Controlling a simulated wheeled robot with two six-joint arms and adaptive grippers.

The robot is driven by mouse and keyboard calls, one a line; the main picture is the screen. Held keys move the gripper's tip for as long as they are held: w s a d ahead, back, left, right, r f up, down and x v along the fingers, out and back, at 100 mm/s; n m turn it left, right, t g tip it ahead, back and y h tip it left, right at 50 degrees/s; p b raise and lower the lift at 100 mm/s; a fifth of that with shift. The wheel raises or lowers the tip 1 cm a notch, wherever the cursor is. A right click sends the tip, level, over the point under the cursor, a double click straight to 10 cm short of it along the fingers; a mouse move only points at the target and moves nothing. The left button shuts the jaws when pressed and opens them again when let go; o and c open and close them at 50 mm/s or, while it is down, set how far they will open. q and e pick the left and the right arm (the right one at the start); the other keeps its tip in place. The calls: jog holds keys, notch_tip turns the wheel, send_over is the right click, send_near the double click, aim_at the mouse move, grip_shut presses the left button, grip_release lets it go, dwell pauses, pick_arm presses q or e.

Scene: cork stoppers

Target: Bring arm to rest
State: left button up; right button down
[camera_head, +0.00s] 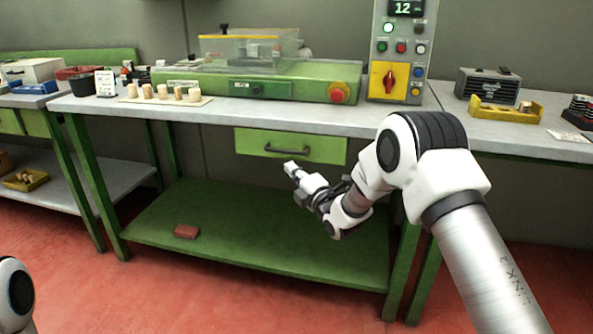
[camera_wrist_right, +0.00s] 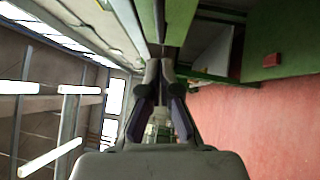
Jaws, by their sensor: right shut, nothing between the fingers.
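My right arm comes in from the right in the head view and bends in front of the workbench. Its gripper (camera_head: 291,168) is in front of the green drawer (camera_head: 290,146), near its lower edge; I cannot tell the gap between them. In the right wrist view the right gripper's fingers (camera_wrist_right: 160,68) are together with nothing between them. My left gripper is not in view; only a white piece of my left arm shows at the lower left of the head view. Several cork stoppers (camera_head: 162,91) stand on a pale board (camera_head: 130,100) on the bench top.
The bench carries a green machine (camera_head: 215,84), a control box (camera_head: 400,50) and a yellow tray (camera_head: 506,109). A green lower shelf (camera_head: 250,235) holds a red block (camera_head: 187,232). A side bench stands at left. Red floor (camera_head: 120,300) in front is clear.

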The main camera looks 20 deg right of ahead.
jog(key=p+v, duration=0.1)
jog(key=v, duration=0.8)
jog(key=s+a+f+g, duration=0.2)
jog(key=s+f, duration=0.1)
jog(key=f, duration=0.5)
jog(key=s+a+f+g, duration=0.1)
jog(key=s+f+g, duration=0.1)
jog(key=s+f, duration=0.35)
jog(key=s+f+m+g+h, duration=0.3)
jog(key=s+f+m+g, duration=0.75)
jog(key=s+f, duration=1)
jog(key=s+d+m+g+h, duration=0.1)
jog(key=s+m+g, duration=0.4)
jog(key=s+m, duration=0.75)
pick_arm(q)
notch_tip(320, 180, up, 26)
jog(key=p, duration=2.4)
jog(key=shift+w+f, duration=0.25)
pick_arm(e)
notch_tip(320, 180, up, 24)
jog(key=s, duration=0.1)
jog(key=shift+s, duration=0.15)
